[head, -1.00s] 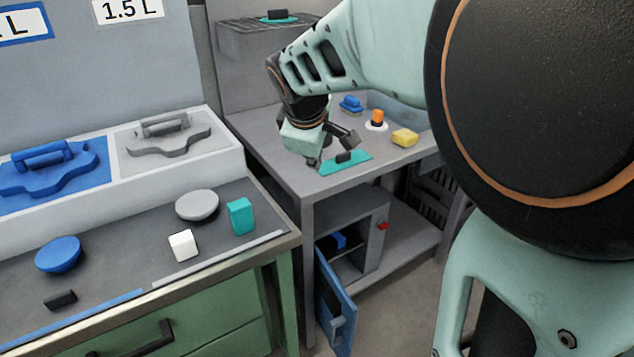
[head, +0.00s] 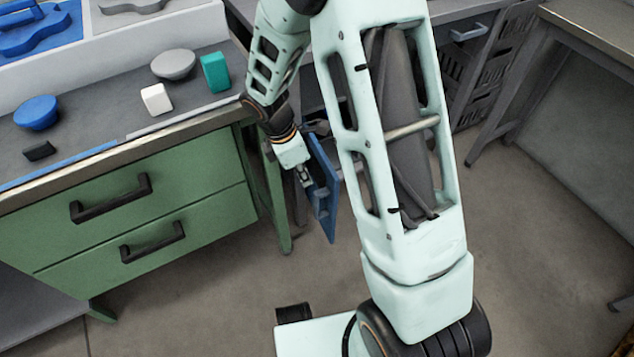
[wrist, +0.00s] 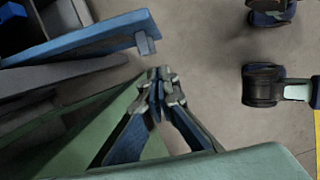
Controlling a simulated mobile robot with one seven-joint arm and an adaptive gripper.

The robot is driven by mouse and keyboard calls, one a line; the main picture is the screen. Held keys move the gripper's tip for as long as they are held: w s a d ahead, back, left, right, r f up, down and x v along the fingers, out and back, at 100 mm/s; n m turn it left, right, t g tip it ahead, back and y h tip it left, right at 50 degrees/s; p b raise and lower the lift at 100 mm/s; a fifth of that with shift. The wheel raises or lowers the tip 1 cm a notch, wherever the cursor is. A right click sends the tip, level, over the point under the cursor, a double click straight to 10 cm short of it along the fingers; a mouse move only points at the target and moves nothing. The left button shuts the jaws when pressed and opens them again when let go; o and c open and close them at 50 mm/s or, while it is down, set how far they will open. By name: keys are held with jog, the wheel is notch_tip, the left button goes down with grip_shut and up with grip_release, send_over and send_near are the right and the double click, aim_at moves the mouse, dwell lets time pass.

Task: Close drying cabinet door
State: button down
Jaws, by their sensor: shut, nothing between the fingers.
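The blue cabinet door (head: 322,188) stands open, swung out below the workbench in the head view. In the wrist view the door (wrist: 85,38) runs in from the left, with a small grey-blue handle (wrist: 145,42) near its free end. My gripper (head: 304,180) is low at the left side of the door in the head view. In the wrist view my gripper (wrist: 160,76) is shut and empty, its fingertips just below the handle, with a small gap showing. My arm hides most of the cabinet body in the head view.
A green drawer unit (head: 140,205) stands close to the left of my gripper, its leg near the door. Open floor (head: 230,290) lies in front.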

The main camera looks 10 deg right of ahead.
jog(key=w+d+f+b, duration=0.1)
jog(key=d+f+b, duration=0.2)
jog(key=d+f, duration=0.3)
jog(key=shift+f, duration=1.4)
jog(key=shift+w+d, duration=0.1)
jog(key=shift+d, duration=0.05)
